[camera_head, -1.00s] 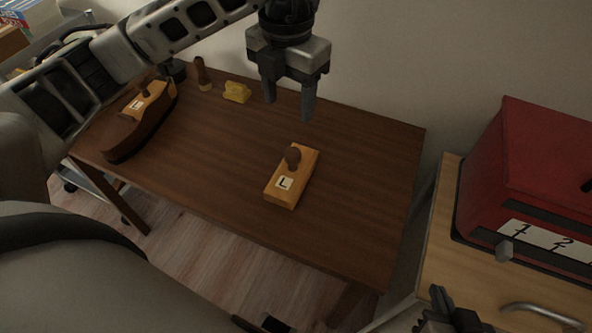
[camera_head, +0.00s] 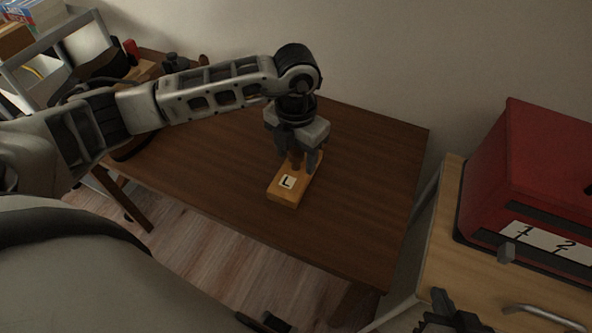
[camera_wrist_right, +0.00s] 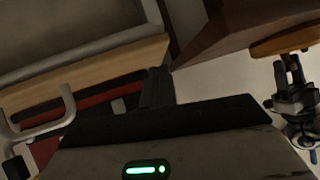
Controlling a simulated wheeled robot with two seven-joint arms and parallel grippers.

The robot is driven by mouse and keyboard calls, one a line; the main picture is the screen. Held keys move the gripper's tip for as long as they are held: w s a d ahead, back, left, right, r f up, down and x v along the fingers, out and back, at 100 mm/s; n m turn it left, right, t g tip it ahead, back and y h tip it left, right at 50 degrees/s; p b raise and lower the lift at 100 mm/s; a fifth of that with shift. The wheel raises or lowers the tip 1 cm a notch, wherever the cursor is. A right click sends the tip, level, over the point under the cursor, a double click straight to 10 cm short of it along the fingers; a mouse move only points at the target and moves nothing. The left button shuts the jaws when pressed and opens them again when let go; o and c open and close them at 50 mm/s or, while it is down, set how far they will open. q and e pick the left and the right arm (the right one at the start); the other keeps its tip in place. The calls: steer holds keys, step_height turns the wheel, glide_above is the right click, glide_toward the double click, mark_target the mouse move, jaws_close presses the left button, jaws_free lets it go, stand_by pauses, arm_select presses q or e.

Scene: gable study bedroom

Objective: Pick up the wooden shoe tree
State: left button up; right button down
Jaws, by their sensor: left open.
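The wooden shoe tree (camera_head: 283,194) is a light orange-brown block with a white "L" label and a round dark knob. It lies on the brown table (camera_head: 364,190), right of its middle. My left gripper (camera_head: 304,165) is open and points down over the shoe tree, its fingertips low around the knob. Whether the fingers touch the knob cannot be told. The far end of the block is partly hidden by the gripper. My right gripper (camera_head: 452,318) is at the bottom right, away from the table; its jaw state is unclear.
A red box (camera_head: 530,165) with numbered labels stands on a light wooden cabinet (camera_head: 446,230) at right. A shelf rack (camera_head: 30,70) is at back left. The table right of the shoe tree is clear.

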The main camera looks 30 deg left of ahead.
arm_select(q)
steer(key=shift+f, duration=0.2)
steer(key=c, duration=1)
steer(key=shift+r, duration=0.1)
